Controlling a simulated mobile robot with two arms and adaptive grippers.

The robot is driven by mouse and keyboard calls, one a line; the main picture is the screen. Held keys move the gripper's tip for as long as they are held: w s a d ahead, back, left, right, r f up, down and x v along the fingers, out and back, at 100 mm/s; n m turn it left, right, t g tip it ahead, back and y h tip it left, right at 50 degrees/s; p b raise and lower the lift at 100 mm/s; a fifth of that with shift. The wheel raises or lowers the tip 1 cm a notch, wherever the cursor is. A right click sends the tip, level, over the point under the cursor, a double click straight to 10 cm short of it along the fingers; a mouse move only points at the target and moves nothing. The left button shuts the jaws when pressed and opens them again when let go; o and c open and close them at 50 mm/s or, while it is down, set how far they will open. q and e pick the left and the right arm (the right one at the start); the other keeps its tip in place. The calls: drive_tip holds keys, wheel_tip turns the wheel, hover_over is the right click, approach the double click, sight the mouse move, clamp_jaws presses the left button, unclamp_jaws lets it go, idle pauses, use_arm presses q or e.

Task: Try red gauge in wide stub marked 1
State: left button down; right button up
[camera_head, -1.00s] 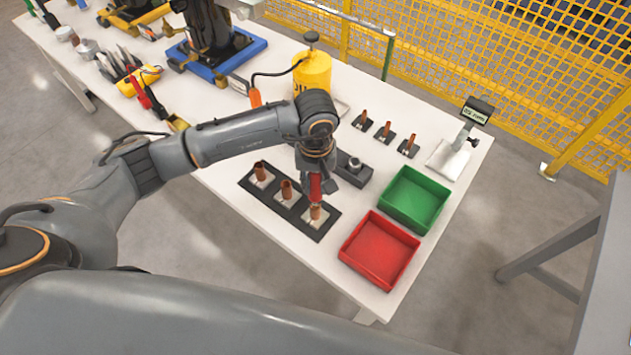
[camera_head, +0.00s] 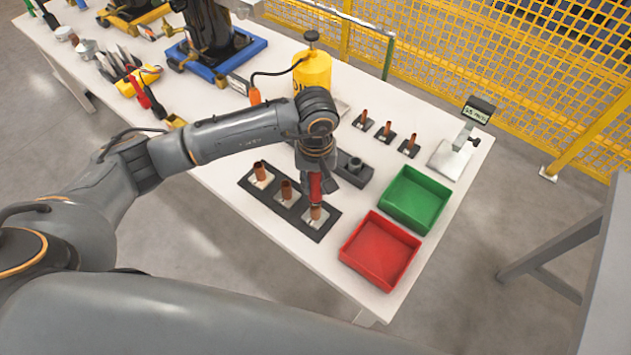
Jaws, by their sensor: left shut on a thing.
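The red gauge (camera_head: 315,187) is upright in my left gripper (camera_head: 315,174), which is shut on its upper part. The gauge stands directly over the nearest copper stub (camera_head: 315,213) in a dark rack (camera_head: 263,203). Its lower end meets or nearly meets the stub's top; I cannot tell whether it is inside. Two more copper stubs, a middle one (camera_head: 286,190) and a far one (camera_head: 260,171), stand in the same rack. The number marks are too small to read. My right gripper is not in view.
A red bin (camera_head: 379,251) and a green bin (camera_head: 414,199) stand right of the rack. A dark block (camera_head: 354,170) sits close behind the gripper. Three smaller stubs (camera_head: 387,131), a yellow canister (camera_head: 312,72) and a display stand (camera_head: 457,150) are farther back.

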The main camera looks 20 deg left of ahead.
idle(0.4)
use_arm(q)
drive_tip(key=shift+b, duration=0.45)
drive_tip(key=shift+b, duration=0.4)
idle(0.4)
drive_tip(key=shift+f+b, duration=0.55)
drive_tip(key=shift+b, duration=0.05)
drive_tip(key=shift+b, duration=0.4)
idle(2.1)
drive_tip(key=shift+r, duration=1.55)
drive_tip(key=shift+r+p, duration=0.1)
drive_tip(key=shift+p, duration=0.2)
